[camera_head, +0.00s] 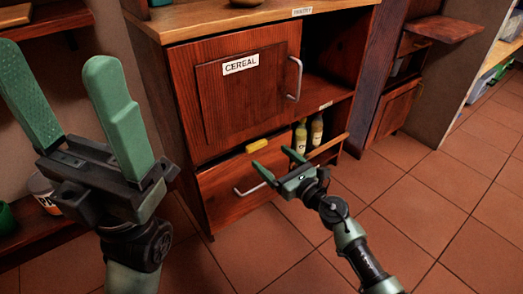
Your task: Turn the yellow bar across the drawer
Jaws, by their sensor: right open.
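The yellow bar (268,145) is a small block lying at the top of the lower drawer (222,196), below the cabinet door. Its far end and what it rests on are hard to make out. The drawer stands partly pulled out, with a metal handle (242,191) on its front. My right gripper (278,163) is open and empty, in front of the drawer front, just below and right of the bar. It hides part of the handle and drawer edge. My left gripper (57,55) is open and empty, raised at the left, close to the camera.
Two bottles (301,136) stand behind the drawer front at the right. The door labelled CEREAL (235,98) is above, with a vertical handle (297,78). A wooden counter (220,22) tops the cabinet. A jar (44,190) sits on a left shelf. Tiled floor (430,205) is clear at right.

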